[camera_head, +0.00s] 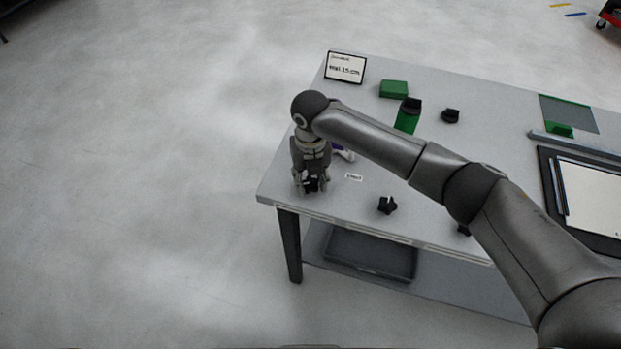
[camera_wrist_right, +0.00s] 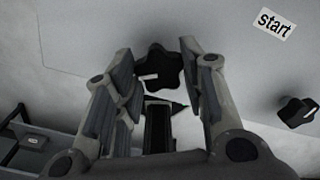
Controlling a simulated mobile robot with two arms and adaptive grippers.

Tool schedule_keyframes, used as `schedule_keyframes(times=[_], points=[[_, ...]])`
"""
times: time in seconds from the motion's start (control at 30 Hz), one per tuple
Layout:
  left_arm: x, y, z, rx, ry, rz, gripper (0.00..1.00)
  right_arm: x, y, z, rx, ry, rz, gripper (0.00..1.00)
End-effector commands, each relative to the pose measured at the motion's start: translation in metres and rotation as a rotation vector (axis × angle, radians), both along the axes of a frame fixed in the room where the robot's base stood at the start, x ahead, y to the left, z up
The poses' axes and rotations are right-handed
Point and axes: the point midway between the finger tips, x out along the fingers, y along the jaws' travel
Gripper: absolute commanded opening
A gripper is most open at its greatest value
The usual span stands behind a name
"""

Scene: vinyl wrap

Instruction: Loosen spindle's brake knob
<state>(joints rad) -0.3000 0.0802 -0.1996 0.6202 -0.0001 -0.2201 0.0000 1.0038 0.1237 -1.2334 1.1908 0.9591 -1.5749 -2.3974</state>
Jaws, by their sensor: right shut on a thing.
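A black star-shaped knob (camera_wrist_right: 158,70) with a white mark on it sits near the table's edge in the right wrist view. My right gripper (camera_wrist_right: 163,72) has its fingers on either side of this knob and is shut on it. The spindle is not clearly visible. A purple and white thing (camera_head: 342,153) shows partly behind the gripper. My left gripper is in neither view.
A "start" label (camera_head: 354,177) lies on the table (camera_head: 330,201) beside the gripper. A second black knob-like part (camera_head: 387,204) stands to the right. Further back are a sign (camera_head: 345,67), a green box (camera_head: 394,89) and a black part (camera_head: 451,115). Floor to the left is clear.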

Motion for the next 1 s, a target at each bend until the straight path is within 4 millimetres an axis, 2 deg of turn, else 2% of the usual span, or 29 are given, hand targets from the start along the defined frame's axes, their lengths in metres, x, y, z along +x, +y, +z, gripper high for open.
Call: schedule_keyframes(times=[0.3, 0.33, 0.5, 0.83, 1.0], points=[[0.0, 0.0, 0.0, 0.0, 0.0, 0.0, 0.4, 0.001, 0.0, 0.002, 0.001, -0.005, 0.003, 0.14], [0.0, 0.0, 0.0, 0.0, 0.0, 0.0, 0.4, 0.002, 0.0, 0.002, 0.001, -0.005, 0.003, 0.42], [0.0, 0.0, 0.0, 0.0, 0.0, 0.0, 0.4, 0.001, 0.0, 0.001, 0.001, -0.004, 0.002, 0.61], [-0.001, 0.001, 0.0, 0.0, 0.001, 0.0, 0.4, 0.001, 0.0, 0.003, 0.0, -0.002, 0.001, 0.61], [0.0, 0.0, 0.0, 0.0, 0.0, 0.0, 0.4, 0.001, 0.0, 0.024, 0.001, -0.006, 0.001, 0.61]])
